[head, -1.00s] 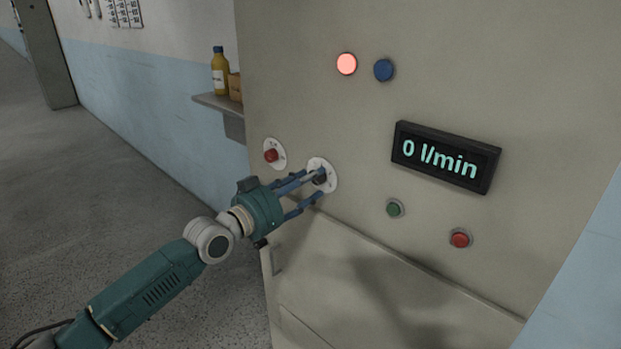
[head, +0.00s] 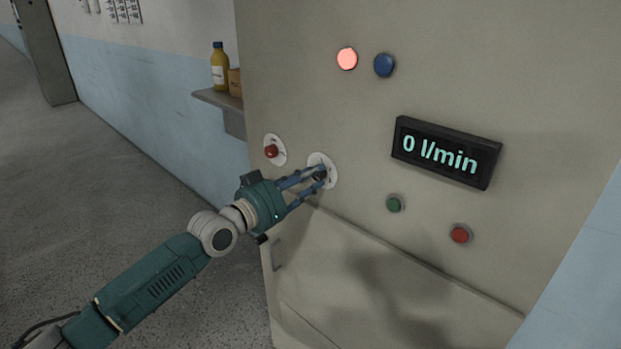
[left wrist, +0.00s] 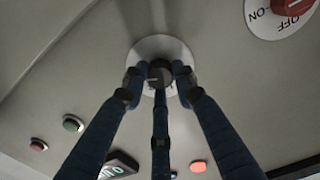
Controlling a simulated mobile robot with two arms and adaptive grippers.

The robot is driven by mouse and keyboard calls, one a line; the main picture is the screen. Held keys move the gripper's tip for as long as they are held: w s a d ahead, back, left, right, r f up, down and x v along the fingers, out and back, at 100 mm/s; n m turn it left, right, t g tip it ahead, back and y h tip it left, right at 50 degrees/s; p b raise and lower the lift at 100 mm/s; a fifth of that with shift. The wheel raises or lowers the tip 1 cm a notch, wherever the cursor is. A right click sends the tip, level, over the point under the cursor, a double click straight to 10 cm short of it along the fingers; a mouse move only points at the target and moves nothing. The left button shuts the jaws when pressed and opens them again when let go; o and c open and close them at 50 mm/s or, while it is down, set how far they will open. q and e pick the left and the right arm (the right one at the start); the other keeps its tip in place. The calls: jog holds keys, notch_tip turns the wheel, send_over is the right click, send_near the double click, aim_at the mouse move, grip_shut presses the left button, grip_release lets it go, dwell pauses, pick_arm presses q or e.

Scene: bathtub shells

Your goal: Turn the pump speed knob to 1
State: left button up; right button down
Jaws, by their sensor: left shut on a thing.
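The pump speed knob is a small dark knob (left wrist: 159,74) on a round white dial plate (head: 329,182) on the beige cabinet front. The plate also shows in the left wrist view (left wrist: 160,46). My left gripper (head: 317,177) has its blue fingers closed around the knob; in the left wrist view the fingertips (left wrist: 159,78) sit on either side of it. The fingers hide much of the knob and part of the dial, so I cannot read its setting. The black display (head: 446,153) reads 0 l/min. My right gripper is not in view.
A red switch (head: 271,151) on a white plate is just left of the dial. A lit pink lamp (head: 347,59) and a blue button (head: 384,65) are above. Green (head: 395,204) and red (head: 460,234) buttons are right. A shelf (head: 219,100) holds a yellow bottle (head: 219,67).

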pick_arm(q)
jog(key=n+p, duration=0.6)
jog(key=n, duration=1.7)
jog(key=shift+a+r, duration=0.1)
jog(key=shift+a, duration=0.05)
jog(key=shift+n+p, duration=0.3)
jog(key=o, duration=1.2)
jog(key=shift+w, duration=0.1)
jog(key=shift+c, duration=0.2)
